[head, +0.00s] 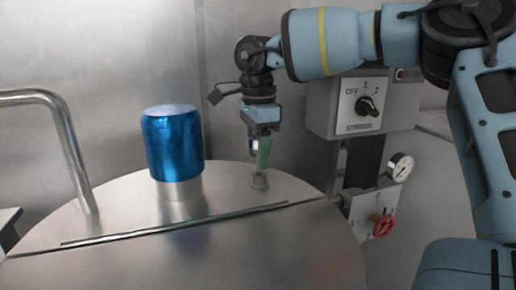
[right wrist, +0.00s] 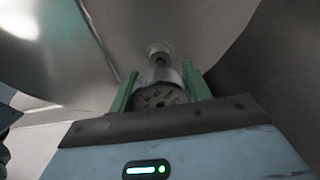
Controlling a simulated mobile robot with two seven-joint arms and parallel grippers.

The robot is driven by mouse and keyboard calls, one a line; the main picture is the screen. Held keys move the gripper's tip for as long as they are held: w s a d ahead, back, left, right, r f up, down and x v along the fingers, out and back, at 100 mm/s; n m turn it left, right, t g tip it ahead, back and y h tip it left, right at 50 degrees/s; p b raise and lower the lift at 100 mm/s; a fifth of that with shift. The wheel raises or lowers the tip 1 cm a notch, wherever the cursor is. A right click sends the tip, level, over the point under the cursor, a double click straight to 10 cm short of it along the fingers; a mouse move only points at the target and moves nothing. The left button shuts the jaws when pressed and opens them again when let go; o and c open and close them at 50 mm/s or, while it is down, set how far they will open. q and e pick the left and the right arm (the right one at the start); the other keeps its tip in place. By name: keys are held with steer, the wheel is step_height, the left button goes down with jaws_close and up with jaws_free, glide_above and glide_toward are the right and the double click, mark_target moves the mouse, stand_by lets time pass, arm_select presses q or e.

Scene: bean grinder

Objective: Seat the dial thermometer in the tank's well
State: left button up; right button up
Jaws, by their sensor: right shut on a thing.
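The dial thermometer (right wrist: 158,95) is between the green fingers of my right gripper (right wrist: 157,92) in the right wrist view, its dial partly hidden by the gripper body. In the head view my right gripper (head: 262,158) points down over the tank lid, shut on the thermometer (head: 253,146). The well (head: 259,181) is a short round metal fitting on the tank lid, directly below the fingers. In the right wrist view the well (right wrist: 158,49) lines up with the thermometer's stem. I cannot tell how far the stem is in the well. My left gripper is not in view.
A blue-capped cylinder (head: 173,145) stands on the tank lid (head: 110,210), left of the well. A bent metal rail (head: 72,140) is at far left.

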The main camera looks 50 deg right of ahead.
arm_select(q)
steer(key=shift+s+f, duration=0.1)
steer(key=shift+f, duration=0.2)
arm_select(e)
steer(key=shift+f, duration=0.4)
steer(key=o, duration=1.1)
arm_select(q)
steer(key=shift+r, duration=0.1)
arm_select(e)
step_height(320, 180, up, 2)
steer(key=shift+r, duration=0.15)
step_height(320, 180, up, 5)
steer(key=shift+f, duration=0.1)
steer(key=shift+r, duration=0.35)
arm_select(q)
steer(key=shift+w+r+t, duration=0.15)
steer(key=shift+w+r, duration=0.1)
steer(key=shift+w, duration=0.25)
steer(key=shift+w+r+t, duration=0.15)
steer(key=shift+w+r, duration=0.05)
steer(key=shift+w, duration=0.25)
